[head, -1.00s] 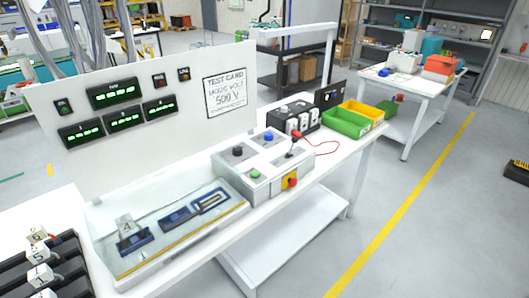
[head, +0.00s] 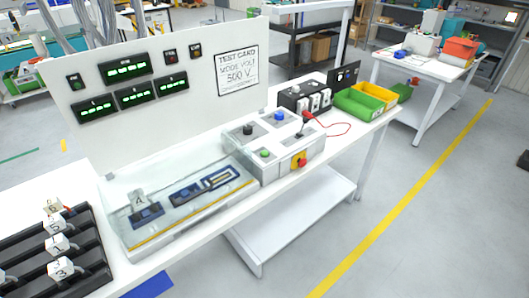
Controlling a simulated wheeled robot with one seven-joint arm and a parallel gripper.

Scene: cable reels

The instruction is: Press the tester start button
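The tester (head: 285,150) is a light grey box on the white bench. A green button (head: 265,153) sits on its near left part. No label is readable on the green button. My gripper is not in view, and nothing is touching the tester's controls.
A black rack (head: 85,262) with numbered white blocks is at lower left. Green (head: 357,104) and yellow bins stand to the right. A display panel (head: 165,100) rises behind. The right floor is clear.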

